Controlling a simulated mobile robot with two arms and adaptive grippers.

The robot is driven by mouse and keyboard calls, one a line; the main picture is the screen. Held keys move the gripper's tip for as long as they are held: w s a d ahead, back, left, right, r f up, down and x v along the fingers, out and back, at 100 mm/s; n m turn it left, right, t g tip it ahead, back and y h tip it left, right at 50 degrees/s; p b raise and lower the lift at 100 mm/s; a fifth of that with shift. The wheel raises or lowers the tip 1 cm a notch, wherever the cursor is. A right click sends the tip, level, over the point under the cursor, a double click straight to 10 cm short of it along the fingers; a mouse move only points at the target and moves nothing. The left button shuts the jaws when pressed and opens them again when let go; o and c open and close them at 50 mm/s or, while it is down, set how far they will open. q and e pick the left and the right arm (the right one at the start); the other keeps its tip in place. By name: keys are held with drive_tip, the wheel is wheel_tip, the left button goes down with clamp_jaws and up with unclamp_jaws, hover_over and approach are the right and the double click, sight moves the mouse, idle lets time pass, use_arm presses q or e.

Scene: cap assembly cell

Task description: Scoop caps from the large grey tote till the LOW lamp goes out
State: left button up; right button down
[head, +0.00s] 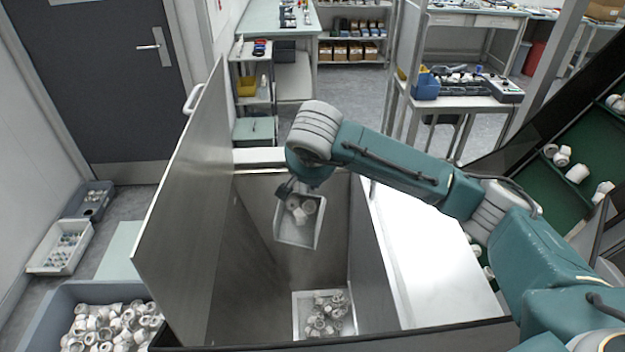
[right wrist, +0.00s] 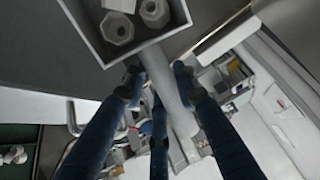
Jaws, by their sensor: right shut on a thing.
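My right gripper (head: 292,188) is over the open metal hopper (head: 375,270), shut on the handle of a metal scoop (head: 294,236). A few white caps (head: 303,208) lie in the scoop. In the right wrist view the fingers close around the scoop's handle (right wrist: 165,82), and the scoop's pan (right wrist: 150,43) holds caps at the top edge. More caps (head: 324,314) lie low in the hopper. The large grey tote (head: 45,298), full of white caps (head: 110,328), stands at the lower left, partly cut off. My left gripper is not in view. I cannot make out a LOW lamp.
The hopper's tall lid (head: 190,190) stands open between the tote and the scoop. A white tray (head: 60,248) and a grey bin (head: 90,200) sit on the floor at left. A green sloped tray (head: 560,190) with caps is at right.

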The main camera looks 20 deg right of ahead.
drive_tip(key=s+a+r+t+h+b, duration=0.2)
drive_tip(key=s+a+r+t+b, duration=0.1)
drive_tip(key=b, duration=0.3)
drive_tip(key=shift+s+n+t, duration=0.3)
drive_tip(key=shift+s, duration=0.35)
idle(0.6)
